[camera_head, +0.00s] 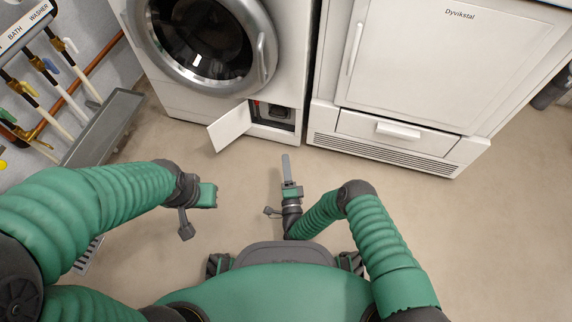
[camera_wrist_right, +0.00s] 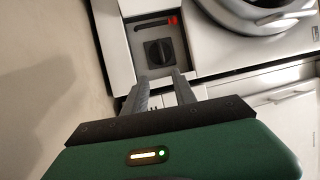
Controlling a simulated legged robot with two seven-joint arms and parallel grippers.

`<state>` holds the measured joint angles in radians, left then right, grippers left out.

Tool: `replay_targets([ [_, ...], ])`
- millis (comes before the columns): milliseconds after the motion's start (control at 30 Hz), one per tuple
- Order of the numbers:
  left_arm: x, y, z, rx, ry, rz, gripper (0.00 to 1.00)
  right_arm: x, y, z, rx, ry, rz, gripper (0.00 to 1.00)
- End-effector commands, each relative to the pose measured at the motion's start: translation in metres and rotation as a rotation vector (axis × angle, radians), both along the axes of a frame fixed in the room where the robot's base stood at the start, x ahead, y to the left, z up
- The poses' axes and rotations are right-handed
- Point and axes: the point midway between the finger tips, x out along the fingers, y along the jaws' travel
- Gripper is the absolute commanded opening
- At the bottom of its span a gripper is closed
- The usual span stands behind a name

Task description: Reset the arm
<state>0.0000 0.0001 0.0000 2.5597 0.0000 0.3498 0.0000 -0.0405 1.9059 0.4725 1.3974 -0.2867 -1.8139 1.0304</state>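My right gripper (camera_head: 286,164) is in front of the washing machine, above the floor and short of its low open compartment. In the right wrist view its two fingers (camera_wrist_right: 160,76) are apart with nothing held between them. My left gripper (camera_head: 208,195) is at left centre over bare floor; its fingers cannot be made out.
The white washing machine (camera_head: 180,94) has a round door (camera_head: 210,40). A white cabinet-like appliance labelled Dyvikstal (camera_head: 440,70) stands to its right. Pipes with valves (camera_head: 60,75) and a grey tray-like ledge (camera_head: 105,125) are on the left. The floor (camera_head: 470,230) is clear at right.

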Motion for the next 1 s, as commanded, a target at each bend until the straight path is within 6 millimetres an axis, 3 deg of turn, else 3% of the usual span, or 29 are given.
replay_targets([
  [267, 0.0, 0.0, 0.004, 0.0, 0.0, 0.0, 0.0, 0.005, 0.003, 0.009, -0.015, 0.005, 0.011, 0.32],
  [367, 0.0, 0.0, 0.022, 0.0, 0.001, 0.0, 0.0, 0.027, 0.014, 0.042, -0.105, 0.049, 0.072, 0.32],
  [500, 0.0, 0.0, 0.062, 0.0, 0.0, 0.0, 0.0, 0.061, 0.03, 0.117, -0.404, 0.185, 0.229, 0.32],
  [633, 0.0, 0.0, 0.097, 0.0, 0.0, 0.0, 0.0, 0.063, 0.011, 0.183, -0.739, 0.338, 0.358, 0.32],
  [767, 0.0, 0.0, 0.131, 0.0, 0.0, 0.0, 0.0, 0.034, -0.039, 0.251, -1.043, 0.513, 0.456, 0.32],
  [900, 0.0, 0.0, 0.164, 0.0, 0.0, 0.0, 0.0, -0.03, -0.105, 0.32, -1.278, 0.726, 0.554, 0.32],
  [1000, 0.0, 0.0, 0.18, 0.0, 0.0, 0.0, 0.0, -0.081, -0.14, 0.355, -1.363, 0.853, 0.623, 0.32],
])
